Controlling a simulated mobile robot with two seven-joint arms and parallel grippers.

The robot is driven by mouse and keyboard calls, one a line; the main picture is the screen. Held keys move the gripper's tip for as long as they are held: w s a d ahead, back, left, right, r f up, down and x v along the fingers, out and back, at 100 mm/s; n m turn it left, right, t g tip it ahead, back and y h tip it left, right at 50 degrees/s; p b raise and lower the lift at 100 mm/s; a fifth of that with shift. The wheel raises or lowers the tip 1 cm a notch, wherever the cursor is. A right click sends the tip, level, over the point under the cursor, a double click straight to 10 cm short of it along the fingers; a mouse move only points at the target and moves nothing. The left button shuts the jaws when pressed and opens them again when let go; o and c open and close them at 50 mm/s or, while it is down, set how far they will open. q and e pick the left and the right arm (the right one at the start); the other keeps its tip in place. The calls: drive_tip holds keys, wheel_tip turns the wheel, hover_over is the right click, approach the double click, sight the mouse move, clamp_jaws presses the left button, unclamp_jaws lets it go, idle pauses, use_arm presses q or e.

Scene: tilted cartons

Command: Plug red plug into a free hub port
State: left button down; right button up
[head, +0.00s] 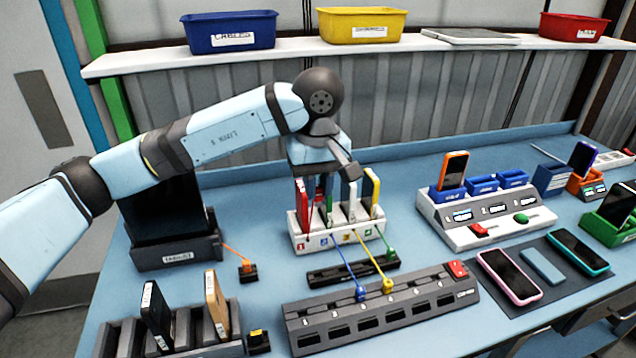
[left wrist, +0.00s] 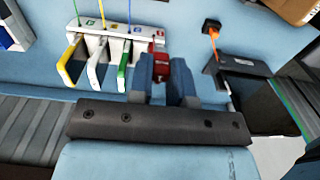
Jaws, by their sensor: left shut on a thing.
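My left gripper (head: 324,172) is above the left part of the white numbered holder (head: 320,241). In the left wrist view its fingers (left wrist: 161,88) are shut on the red plug (left wrist: 161,68), which they partly hide. A red slab (head: 303,196) stands at slot 1, close to the gripper. The grey hub (head: 463,301) lies in front, with a row of ports. The blue plug (head: 360,293) and the yellow plug (head: 387,286) sit at its back edge; several other ports look empty. My right gripper is not in view.
A black strip (head: 328,274) with the green plug (head: 390,254) lies between holder and hub. Blue and yellow cables cross it. An orange plug (head: 247,266) stands at left. A charging station (head: 497,232) and a phone mat (head: 532,310) are at right.

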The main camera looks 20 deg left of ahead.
sight(318, 205)
use_arm(q)
drive_tip(key=shift+f+b, duration=1.05)
drive_tip(key=shift+f, duration=0.4)
drive_tip(key=shift+f+b, duration=0.9)
drive_tip(key=shift+f, duration=0.15)
drive_tip(key=shift+f+b, duration=0.8)
drive_tip(key=shift+f, duration=0.15)
drive_tip(key=shift+f+b, duration=2.25)
drive_tip(key=shift+f, duration=0.5)
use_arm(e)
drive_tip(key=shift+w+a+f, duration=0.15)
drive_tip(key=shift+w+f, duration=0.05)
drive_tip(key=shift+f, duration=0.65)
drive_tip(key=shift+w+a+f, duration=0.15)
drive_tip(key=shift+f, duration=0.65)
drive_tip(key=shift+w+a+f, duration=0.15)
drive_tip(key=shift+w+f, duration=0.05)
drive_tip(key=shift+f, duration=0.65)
use_arm(q)
drive_tip(key=s+d+b, duration=0.1)
drive_tip(key=s+d, duration=0.4)
drive_tip(key=s, duration=0.3)
drive_tip(key=shift+d, duration=0.15)
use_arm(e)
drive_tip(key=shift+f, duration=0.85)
